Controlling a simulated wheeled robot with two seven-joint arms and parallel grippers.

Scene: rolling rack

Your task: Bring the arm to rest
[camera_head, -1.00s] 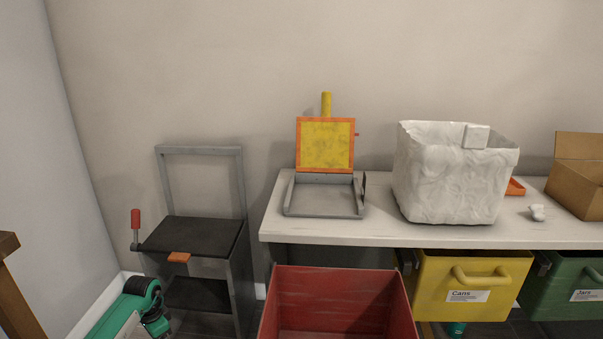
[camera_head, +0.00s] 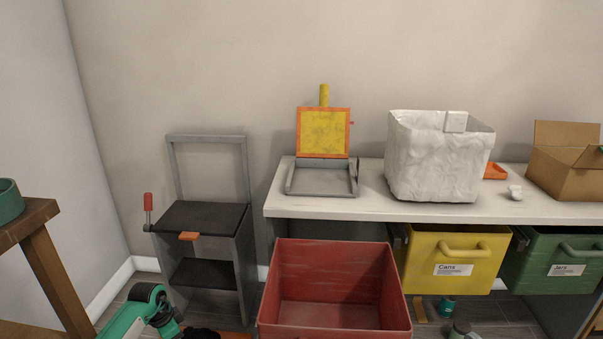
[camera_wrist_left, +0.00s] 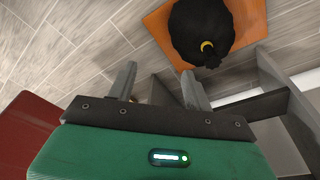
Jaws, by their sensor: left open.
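My left arm shows as a green and black arm link at the bottom left of the head view. My left gripper (camera_wrist_left: 158,88) is in the left wrist view, with its two grey fingers spread apart and nothing between them. Beyond the fingers is the grey wood-look floor. A black bag (camera_wrist_left: 200,33) with a yellow tie sits on an orange mat (camera_wrist_left: 250,15) on the floor past the fingertips. My right gripper is not in view.
A red bin (camera_head: 330,270) stands in front of the white bench (camera_head: 430,210). A grey rack (camera_head: 205,215) with a red handle is left of it. A wooden table (camera_head: 40,215) is at far left. Yellow (camera_head: 455,262) and green drawers (camera_head: 565,262) hang under the bench.

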